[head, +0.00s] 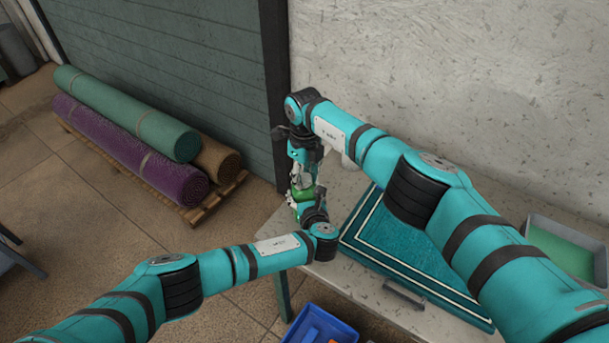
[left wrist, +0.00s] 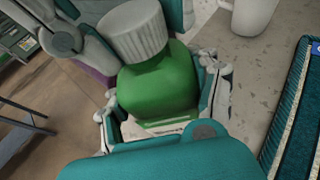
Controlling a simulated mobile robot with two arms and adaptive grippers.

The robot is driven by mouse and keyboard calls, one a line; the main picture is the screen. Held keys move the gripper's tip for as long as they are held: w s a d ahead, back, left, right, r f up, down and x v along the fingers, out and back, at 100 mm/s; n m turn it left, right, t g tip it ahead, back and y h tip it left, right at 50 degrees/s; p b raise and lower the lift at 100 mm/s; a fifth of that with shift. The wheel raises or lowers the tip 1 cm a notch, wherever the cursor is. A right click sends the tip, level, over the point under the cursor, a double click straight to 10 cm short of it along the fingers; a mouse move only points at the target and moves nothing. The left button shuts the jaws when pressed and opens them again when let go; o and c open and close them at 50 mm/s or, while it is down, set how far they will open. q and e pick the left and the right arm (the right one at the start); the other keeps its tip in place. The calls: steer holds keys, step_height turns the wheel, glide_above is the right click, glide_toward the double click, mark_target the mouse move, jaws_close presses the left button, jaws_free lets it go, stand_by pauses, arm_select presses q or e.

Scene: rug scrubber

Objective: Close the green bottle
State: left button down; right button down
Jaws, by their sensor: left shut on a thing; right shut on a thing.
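The green bottle (head: 302,194) is at the table's left end, mostly hidden by my grippers. In the left wrist view its green body (left wrist: 160,85) has a white ribbed cap (left wrist: 135,32) over its neck. My left gripper (left wrist: 165,105) is shut on the bottle's body, with a finger on each side. It shows low beside the bottle in the head view (head: 303,203). My right gripper (head: 303,172) comes from above and is shut at the cap. I cannot tell if the cap is fully seated.
A teal bordered mat (head: 400,245) lies on the table (head: 355,292), right of the bottle. A white cup (left wrist: 254,14) stands close by. A grey tray (head: 565,245) is at far right, a blue bin (head: 318,325) below the front edge. Rolled rugs (head: 130,115) lie on a pallet at left.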

steer(key=m, duration=0.4)
steer(key=shift+m, duration=0.3)
steer(key=m, duration=0.6)
steer(key=c, duration=0.8)
jaws_free()
step_height(320, 180, up, 12)
